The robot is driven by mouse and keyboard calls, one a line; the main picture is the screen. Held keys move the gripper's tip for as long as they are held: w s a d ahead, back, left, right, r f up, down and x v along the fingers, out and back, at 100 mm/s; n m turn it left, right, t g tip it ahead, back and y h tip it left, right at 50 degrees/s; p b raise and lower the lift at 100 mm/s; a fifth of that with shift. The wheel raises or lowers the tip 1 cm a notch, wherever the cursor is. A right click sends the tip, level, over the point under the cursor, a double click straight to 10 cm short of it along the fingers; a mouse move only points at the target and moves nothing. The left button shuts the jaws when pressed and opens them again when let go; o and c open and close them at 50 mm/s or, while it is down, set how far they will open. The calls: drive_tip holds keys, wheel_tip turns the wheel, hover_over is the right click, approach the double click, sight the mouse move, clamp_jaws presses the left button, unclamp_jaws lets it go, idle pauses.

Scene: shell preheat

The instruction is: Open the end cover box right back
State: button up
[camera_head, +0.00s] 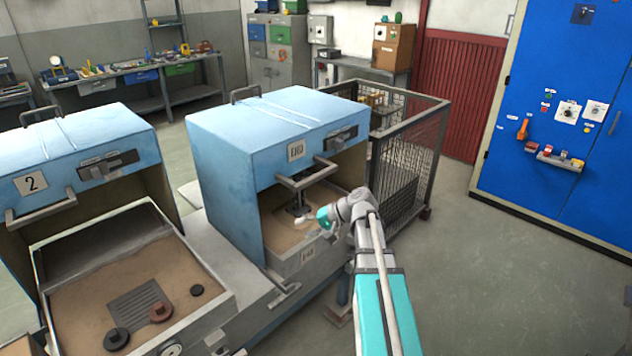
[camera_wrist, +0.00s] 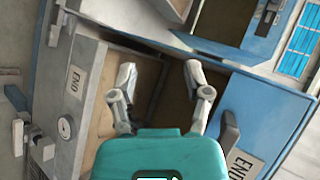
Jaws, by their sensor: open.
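The END box has a blue cover (camera_head: 285,125) with an END label on its front panel and a bar handle (camera_head: 308,173) below. Under the cover is a tan-floored tray (camera_head: 307,262), also labelled END. The front is open, with a dark post standing inside. My gripper (camera_head: 322,216) is at this opening, below and right of the handle. In the wrist view my gripper (camera_wrist: 160,75) is open, with nothing between its fingers. The tray (camera_wrist: 75,85) is left of the fingers there, and the blue cover (camera_wrist: 275,115) is right, with a dark handle (camera_wrist: 229,130) beside the right finger.
A similar blue box marked 2 (camera_head: 75,165) stands at the left, its tray (camera_head: 75,295) holding several round pieces. A wire-mesh cage (camera_head: 420,140) stands close behind my arm. A blue cabinet (camera_head: 560,110) is at the right. The floor before it is clear.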

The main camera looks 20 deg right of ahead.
drive_tip(key=w+d+r+m+t+y+b, duration=0.15)
drive_tip(key=d+r+t, duration=0.25)
drive_tip(key=d, duration=0.6)
drive_tip(key=m+t, duration=0.2)
drive_tip(key=t, duration=0.2)
approach(320, 178)
drive_tip(key=s+d, duration=0.2)
drive_tip(key=shift+w+d+y, duration=0.15)
drive_tip(key=shift+y, duration=0.2)
drive_tip(key=shift+x, duration=6.9)
drive_tip(key=shift+f, duration=0.2)
clamp_jaws()
